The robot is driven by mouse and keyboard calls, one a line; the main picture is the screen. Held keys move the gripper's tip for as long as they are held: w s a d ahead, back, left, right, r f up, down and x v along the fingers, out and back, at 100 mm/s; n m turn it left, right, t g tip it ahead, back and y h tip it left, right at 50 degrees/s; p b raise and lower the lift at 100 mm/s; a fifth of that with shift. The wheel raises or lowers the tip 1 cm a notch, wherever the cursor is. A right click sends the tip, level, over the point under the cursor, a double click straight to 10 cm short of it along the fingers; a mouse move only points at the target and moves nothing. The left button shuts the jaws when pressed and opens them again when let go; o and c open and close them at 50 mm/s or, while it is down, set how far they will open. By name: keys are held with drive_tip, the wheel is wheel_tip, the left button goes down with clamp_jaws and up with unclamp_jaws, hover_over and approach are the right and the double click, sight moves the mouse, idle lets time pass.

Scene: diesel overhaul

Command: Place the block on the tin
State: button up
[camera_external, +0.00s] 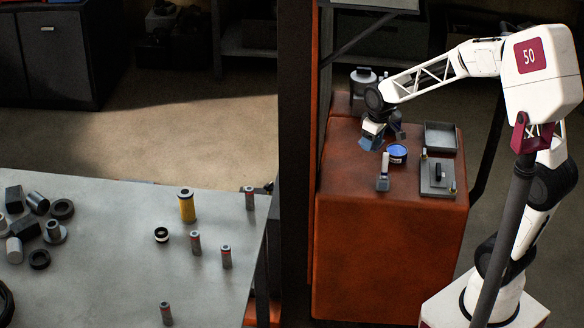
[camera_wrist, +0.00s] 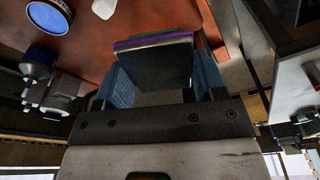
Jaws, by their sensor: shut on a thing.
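The tin (camera_external: 397,156) is round, with a blue top and a dark rim, and stands on the red-brown cabinet top. It also shows at the upper left of the wrist view (camera_wrist: 48,17). My gripper (camera_external: 372,138) is just left of the tin and above the cabinet top. In the wrist view its two blue fingers (camera_wrist: 163,75) are shut on the block (camera_wrist: 152,66), a dark flat-faced piece with purple and green edges along its far side. The block is apart from the tin. In the external view I cannot make out the block clearly.
A metal canister (camera_external: 363,88) is behind my gripper. A separate table (camera_external: 120,260) holds several cylinders.

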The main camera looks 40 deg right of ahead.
drive_tip(key=s+d+m, duration=0.2)
drive_tip(key=s+d, duration=0.1)
drive_tip(key=d, duration=0.6)
drive_tip(key=s+d+m, duration=0.2)
drive_tip(key=s+d, duration=0.2)
drive_tip(key=d, duration=0.5)
wheel_tip(320, 180, down, 11)
drive_tip(key=shift+f+h, duration=0.2)
drive_tip(key=shift+h, duration=0.1)
drive_tip(key=shift+w, duration=0.1)
hover_over(392, 151)
drive_tip(key=shift+f, duration=0.75)
drive_tip(key=shift+s, duration=0.2)
drive_tip(key=shift+f, duration=1.75)
drive_tip(key=shift+f, duration=0.1)
drive_tip(key=o, duration=1.1)
